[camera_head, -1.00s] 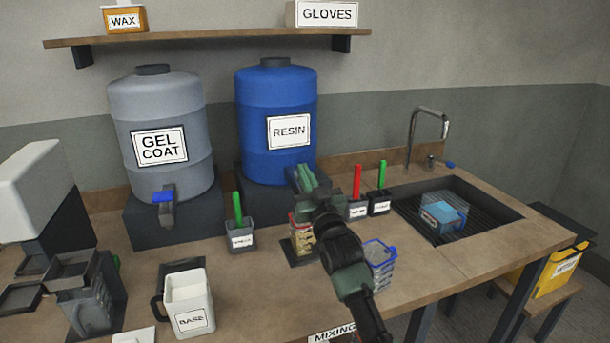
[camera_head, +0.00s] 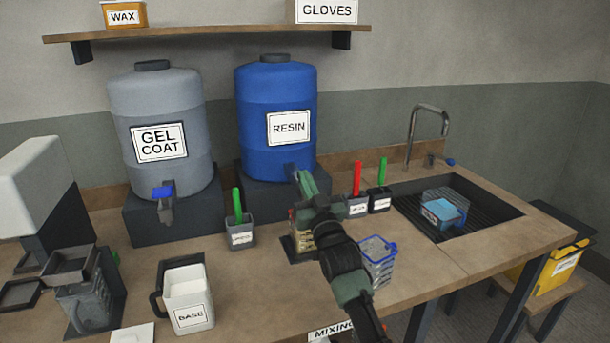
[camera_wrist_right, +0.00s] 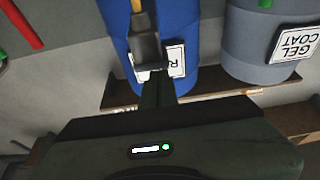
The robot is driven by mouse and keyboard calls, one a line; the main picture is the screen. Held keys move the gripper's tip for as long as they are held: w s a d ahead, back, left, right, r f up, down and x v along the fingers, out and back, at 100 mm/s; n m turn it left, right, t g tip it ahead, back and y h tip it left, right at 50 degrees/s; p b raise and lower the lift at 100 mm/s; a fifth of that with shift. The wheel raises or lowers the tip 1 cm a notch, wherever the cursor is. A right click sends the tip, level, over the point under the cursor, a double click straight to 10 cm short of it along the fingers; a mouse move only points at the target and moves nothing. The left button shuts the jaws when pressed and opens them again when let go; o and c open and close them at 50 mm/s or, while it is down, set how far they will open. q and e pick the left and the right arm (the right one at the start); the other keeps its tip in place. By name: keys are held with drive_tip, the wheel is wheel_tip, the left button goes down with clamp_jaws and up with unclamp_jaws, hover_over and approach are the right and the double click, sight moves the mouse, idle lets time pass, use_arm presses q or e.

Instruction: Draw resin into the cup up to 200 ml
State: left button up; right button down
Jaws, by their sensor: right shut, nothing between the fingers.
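The blue resin drum (camera_head: 275,105) stands on a dark block at the back of the bench. My right gripper (camera_head: 300,177) is shut in front of the drum's low front, where its tap is mostly hidden. In the right wrist view, the gripper (camera_wrist_right: 152,70) points at the blue drum (camera_wrist_right: 184,30), beside a grey tap part with a yellow piece. A clear cup with yellowish contents (camera_head: 304,242) stands below my gripper on a dark pad, partly hidden by my arm. Its level cannot be read. My left gripper is not in view.
A blue-rimmed clear container (camera_head: 379,268) stands close beside my right forearm. Small pots with green and red sticks flank the arm. The gel coat drum (camera_head: 160,110) is left, the sink (camera_head: 485,225) right, the BASE jug (camera_head: 187,300) in front.

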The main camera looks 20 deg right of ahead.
drive_tip(key=shift+f, duration=0.45)
idle(0.3)
